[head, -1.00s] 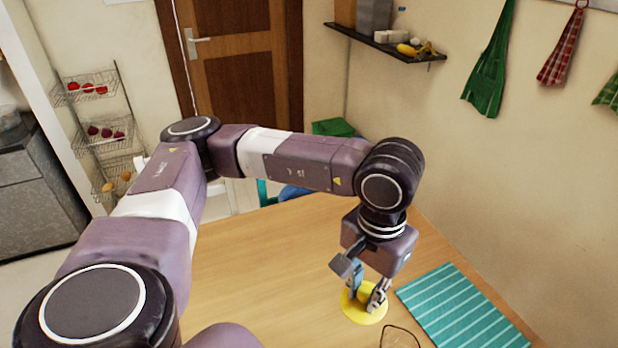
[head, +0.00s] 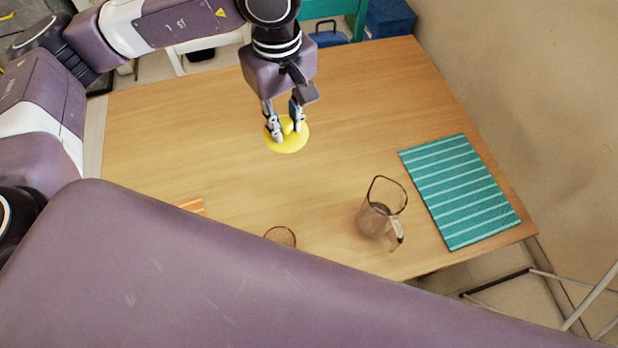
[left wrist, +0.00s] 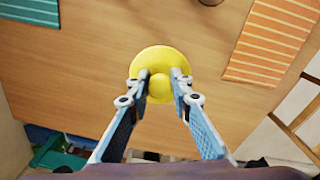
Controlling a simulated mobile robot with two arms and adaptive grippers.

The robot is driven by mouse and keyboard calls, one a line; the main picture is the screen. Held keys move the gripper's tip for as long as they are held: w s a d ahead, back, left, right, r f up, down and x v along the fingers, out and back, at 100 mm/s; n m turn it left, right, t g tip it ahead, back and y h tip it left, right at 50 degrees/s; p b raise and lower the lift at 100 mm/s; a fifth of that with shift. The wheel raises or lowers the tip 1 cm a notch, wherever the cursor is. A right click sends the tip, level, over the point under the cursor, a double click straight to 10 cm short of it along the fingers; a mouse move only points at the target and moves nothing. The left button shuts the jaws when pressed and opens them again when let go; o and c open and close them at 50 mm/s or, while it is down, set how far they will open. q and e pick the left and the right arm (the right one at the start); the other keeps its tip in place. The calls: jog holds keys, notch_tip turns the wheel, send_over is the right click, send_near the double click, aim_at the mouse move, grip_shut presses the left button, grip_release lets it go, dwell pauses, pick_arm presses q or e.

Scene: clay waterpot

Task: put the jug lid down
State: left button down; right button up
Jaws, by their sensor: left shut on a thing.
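The jug lid (head: 288,146) is a round yellow disc with a knob. My left gripper (head: 286,131) is shut on the knob, with one finger on each side. The lid (left wrist: 158,56) also shows in the left wrist view, between the fingertips (left wrist: 159,84). It is over the bare wooden table, left of and beyond the jug. I cannot tell whether its underside touches the wood. The clear, brownish jug (head: 378,220) stands upright and open, with its handle toward the lower right. My right gripper is not in view.
A teal striped mat (head: 460,190) lies right of the jug. An orange striped mat (left wrist: 268,42) is partly hidden by my arm in the head view. A glass rim (head: 280,236) shows at the near edge. The table (head: 200,130) around the lid is clear.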

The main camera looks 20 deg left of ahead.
pick_arm(q)
jog(key=w+n, duration=0.1)
jog(key=n, duration=0.2)
jog(key=d+f+n+b, duration=0.1)
jog(key=n, duration=0.2)
jog(key=w+d+f+n+b, duration=0.1)
jog(key=n, duration=0.2)
jog(key=shift+w+f, duration=0.1)
jog(key=shift+w, duration=0.25)
jog(key=n+b, duration=0.1)
jog(key=n, duration=0.9)
send_over(312, 180)
notch_tip(312, 180, down, 17)
jog(key=shift+d+f, duration=0.1)
notch_tip(312, 180, down, 4)
jog(key=shift+s+r, duration=0.1)
jog(key=shift+f, duration=0.35)
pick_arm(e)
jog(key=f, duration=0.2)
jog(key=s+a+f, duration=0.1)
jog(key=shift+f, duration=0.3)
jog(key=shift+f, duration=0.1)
